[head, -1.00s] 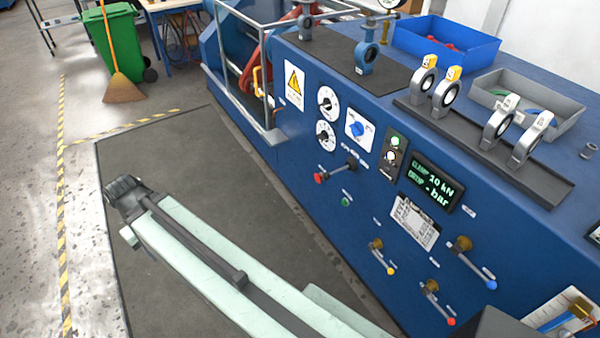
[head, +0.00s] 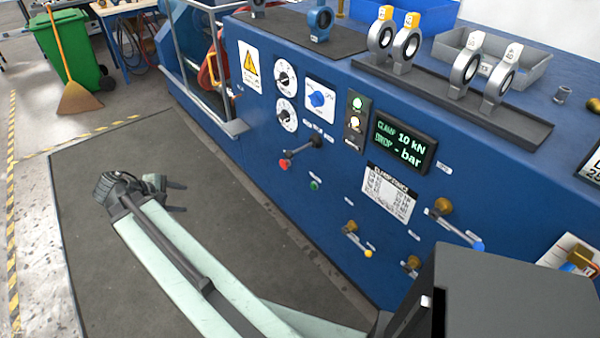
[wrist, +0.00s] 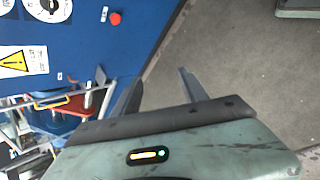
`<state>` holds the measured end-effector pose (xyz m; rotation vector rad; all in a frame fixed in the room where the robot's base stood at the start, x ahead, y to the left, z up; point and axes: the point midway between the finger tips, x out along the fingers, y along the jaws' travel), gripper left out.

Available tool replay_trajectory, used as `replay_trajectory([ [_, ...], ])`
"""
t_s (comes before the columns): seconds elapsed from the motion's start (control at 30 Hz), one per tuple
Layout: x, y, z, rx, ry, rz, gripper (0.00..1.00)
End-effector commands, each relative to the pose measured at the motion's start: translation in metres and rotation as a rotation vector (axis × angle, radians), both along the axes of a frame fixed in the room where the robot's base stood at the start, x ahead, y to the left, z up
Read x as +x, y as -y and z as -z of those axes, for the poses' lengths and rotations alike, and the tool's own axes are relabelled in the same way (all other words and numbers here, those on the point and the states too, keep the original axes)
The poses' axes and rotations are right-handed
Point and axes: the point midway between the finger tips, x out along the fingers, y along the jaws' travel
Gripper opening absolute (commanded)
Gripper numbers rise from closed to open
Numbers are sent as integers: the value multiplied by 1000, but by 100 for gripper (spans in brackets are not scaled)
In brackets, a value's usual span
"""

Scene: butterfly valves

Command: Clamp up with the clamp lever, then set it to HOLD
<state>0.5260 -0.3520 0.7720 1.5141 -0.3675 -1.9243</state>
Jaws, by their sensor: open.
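The clamp lever (head: 300,152) is a black bar with a red knob, on the blue panel below the dials and the blue selector. It points down and to the left from its pivot. A red knob, apparently the lever's, shows near the top of the wrist view (wrist: 115,18). The display (head: 404,147) reads CLAMP 10 kN and DROP - bar. My gripper (head: 186,197) is open and empty, left of the lever and apart from it, over the dark mat. In the wrist view both fingers (wrist: 158,90) are spread with nothing between them. The HOLD marking is not readable.
Several small valve handles with coloured tips, one blue (head: 478,246), are lower right. A metal guard rail (head: 235,127) stands at the panel's left end. The dark floor mat (head: 90,220) is clear.

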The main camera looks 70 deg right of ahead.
Motion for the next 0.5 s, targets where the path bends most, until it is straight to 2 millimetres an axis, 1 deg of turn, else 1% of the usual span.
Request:
replay_trajectory([
  [0.03,-28,57,38,-98,-100,-10,51],
  [0.07,-46,87,40,-156,-174,-22,51],
  [0.1,-72,125,40,-224,-282,-35,51],
  [0.17,-111,172,38,-308,-452,-48,51],
  [0.2,-136,197,35,-348,-565,-51,51],
  [0.3,-187,242,24,-406,-818,-53,51],
  [0.33,-198,250,20,-414,-876,-52,51],
  [0.4,-217,263,12,-422,-980,-51,51],
  [0.5,-231,271,3,-425,-1060,-50,51],
])
